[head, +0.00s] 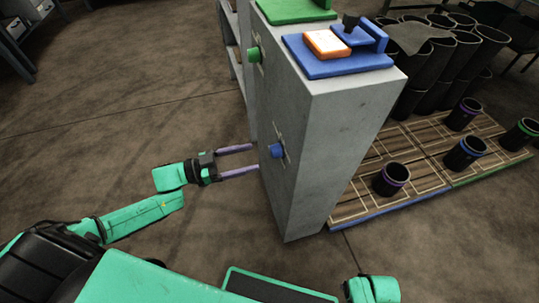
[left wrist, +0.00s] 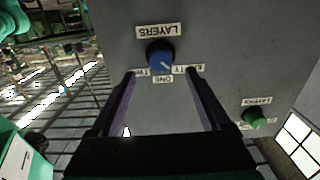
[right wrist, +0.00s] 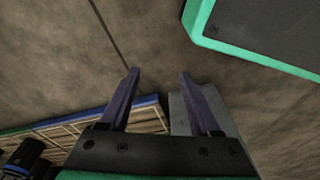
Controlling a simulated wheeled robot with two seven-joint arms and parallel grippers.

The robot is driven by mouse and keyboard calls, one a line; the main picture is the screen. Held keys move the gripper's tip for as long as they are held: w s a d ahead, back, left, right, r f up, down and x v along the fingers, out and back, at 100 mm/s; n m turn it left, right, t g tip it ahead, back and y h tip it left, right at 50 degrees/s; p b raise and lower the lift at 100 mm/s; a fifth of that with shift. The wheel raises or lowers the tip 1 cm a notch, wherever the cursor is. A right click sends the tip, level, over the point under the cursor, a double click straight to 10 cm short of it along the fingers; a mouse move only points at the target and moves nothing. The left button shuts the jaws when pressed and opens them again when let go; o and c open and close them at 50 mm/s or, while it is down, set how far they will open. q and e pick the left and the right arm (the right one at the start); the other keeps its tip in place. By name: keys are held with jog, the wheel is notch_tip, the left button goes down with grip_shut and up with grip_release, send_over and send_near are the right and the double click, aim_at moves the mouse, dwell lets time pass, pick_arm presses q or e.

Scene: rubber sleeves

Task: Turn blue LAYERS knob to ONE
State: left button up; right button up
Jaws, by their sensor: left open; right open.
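The blue LAYERS knob (head: 277,151) is on the side face of the grey cabinet (head: 307,184). In the left wrist view the blue knob (left wrist: 160,58) sits by an upside-down LAYERS label (left wrist: 158,31), with the labels TWO, ONE (left wrist: 163,79) and EMPTY around its other side. A light mark on the knob slants down and right, toward the side between ONE and EMPTY. My left gripper (head: 256,157) is open and points at the knob, its fingers apart from it on both sides. My right gripper (right wrist: 160,72) is open and empty over the floor.
A green knob (head: 254,55) is farther along the same face. Blue and green trays (head: 342,69) lie on the cabinet top. Dark sleeves (head: 391,179) stand on wooden pallets (head: 350,211) at the right. The floor left of the cabinet is clear.

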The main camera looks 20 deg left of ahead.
aim_at(276, 151)
pick_arm(q)
jog(key=x, duration=0.6)
jog(key=shift+w+d+b, duration=0.2)
jog(key=shift+d+b, duration=0.05)
jog(key=shift+b, duration=0.05)
pick_arm(e)
jog(key=shift+w+a+r, duration=0.3)
jog(key=shift+w+r, duration=0.2)
jog(key=shift+r, duration=0.35)
pick_arm(q)
grip_shut()
